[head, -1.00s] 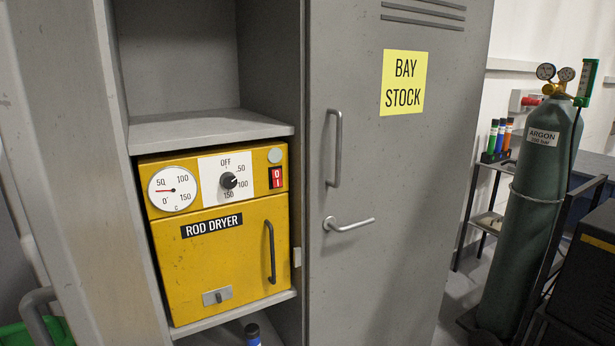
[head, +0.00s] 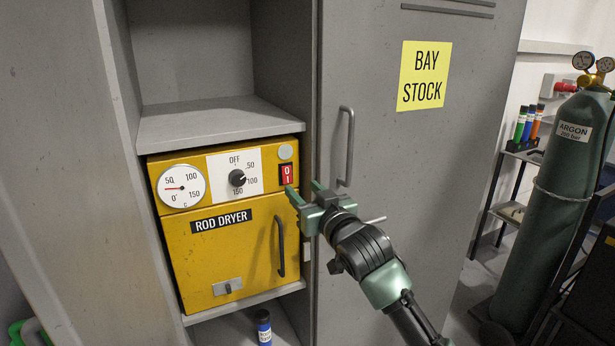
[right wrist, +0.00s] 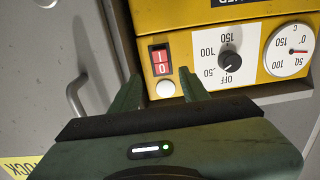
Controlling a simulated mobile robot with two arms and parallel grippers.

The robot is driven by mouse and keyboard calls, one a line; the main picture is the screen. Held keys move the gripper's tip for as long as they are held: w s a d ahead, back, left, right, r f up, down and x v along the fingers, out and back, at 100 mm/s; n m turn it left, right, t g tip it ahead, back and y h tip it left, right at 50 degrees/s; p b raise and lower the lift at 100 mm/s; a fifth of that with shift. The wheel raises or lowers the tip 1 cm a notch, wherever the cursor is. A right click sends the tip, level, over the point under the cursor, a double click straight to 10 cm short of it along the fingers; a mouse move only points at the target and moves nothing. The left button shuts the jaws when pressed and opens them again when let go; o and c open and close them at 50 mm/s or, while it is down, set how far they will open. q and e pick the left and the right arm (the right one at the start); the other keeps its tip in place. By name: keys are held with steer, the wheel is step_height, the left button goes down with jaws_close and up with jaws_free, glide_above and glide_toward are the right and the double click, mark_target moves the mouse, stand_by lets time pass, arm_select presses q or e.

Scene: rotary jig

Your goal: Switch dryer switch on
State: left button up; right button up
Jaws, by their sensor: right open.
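The yellow rod dryer (head: 182,259) sits on a shelf of the grey locker. Its red rocker switch (head: 288,175), marked 0 and 1, is at the upper right of its front panel. My right gripper (head: 304,190) is open and empty, with its fingertips just right of and below the switch in the head view. In the right wrist view the red switch (right wrist: 160,61) shows beyond and between the two green fingers (right wrist: 156,85), and a gap to it seems to remain. I cannot tell which way the rocker is tipped. My left gripper is not in view.
The dryer has a dial gauge (head: 181,187), a black knob (head: 237,178) and a door handle (head: 280,246). The closed locker door (head: 400,150) with its upright handle (head: 346,147) is close beside my right gripper. A green argon cylinder (head: 560,200) stands at the right.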

mark_target(287, 176)
steer(key=p+x, duration=0.2)
steer(key=x, duration=0.5)
steer(key=shift+w+a+f, duration=0.1)
steer(key=shift+w+a, duration=0.05)
steer(key=shift+w, duration=0.05)
steer(key=shift+c, duration=0.3)
